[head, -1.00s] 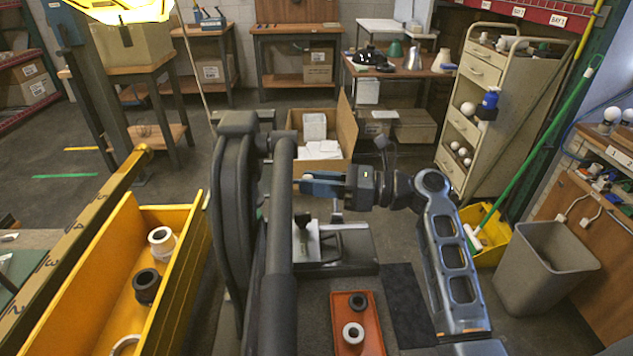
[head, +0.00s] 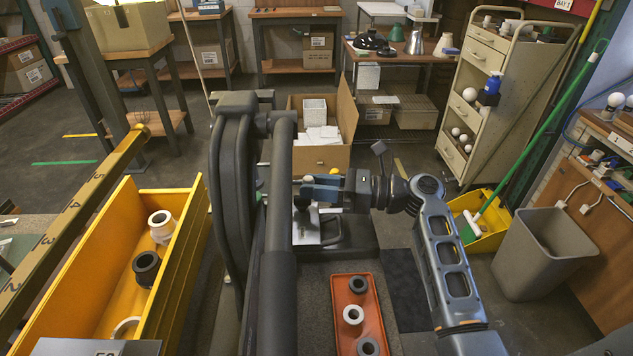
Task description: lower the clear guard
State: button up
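I cannot clearly make out the clear guard in the head view. A small press-like fixture with a pale plate (head: 307,230) stands on a dark base (head: 357,232), just beyond the grey bench surface. My gripper (head: 306,189) has blue fingers pointing left and sits above this fixture, partly over the pale plate. A dark knob-like piece (head: 300,203) shows just under the fingertips; I cannot tell whether they touch it. The gap between the fingers is too small to read. Thick dark upright tubes (head: 279,200) hide whatever is left of the fingertips.
An orange tray (head: 376,319) with black and white rings lies in front of the fixture. A yellow bin (head: 192,240) with rings stands at left. A dark mat (head: 404,290) lies right of the tray. A grey waste bin (head: 545,250) stands at right.

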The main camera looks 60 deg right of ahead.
jog(key=o, duration=0.3)
jog(key=shift+r, duration=0.1)
jog(key=v, duration=0.7)
jog(key=shift+s+d+b, duration=0.15)
jog(key=shift+s+b, duration=0.15)
jog(key=shift+s, duration=0.1)
